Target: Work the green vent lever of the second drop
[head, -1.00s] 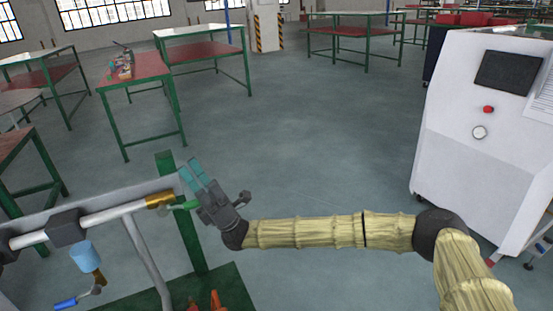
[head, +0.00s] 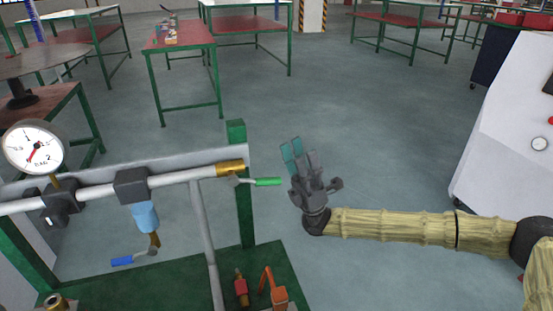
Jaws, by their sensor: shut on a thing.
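The green vent lever (head: 268,182) sticks out to the right from the brass valve (head: 230,167) at the right end of the pipe. It lies roughly level, and its whole handle shows. My gripper (head: 290,150) is just right of the lever's tip, with a narrow gap between them in the head view. Its teal-tipped fingers point up and stand close together. I see nothing between them, and the lever is outside them. A blue lever (head: 122,261) hangs lower left, under a light-blue cylinder (head: 145,217).
A pressure gauge (head: 34,148) stands on the pipe at left. A green post (head: 240,200) rises behind the lever. Orange and red fittings (head: 277,295) sit on the green base below. A white cabinet (head: 510,130) is at right. The floor behind my gripper is clear.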

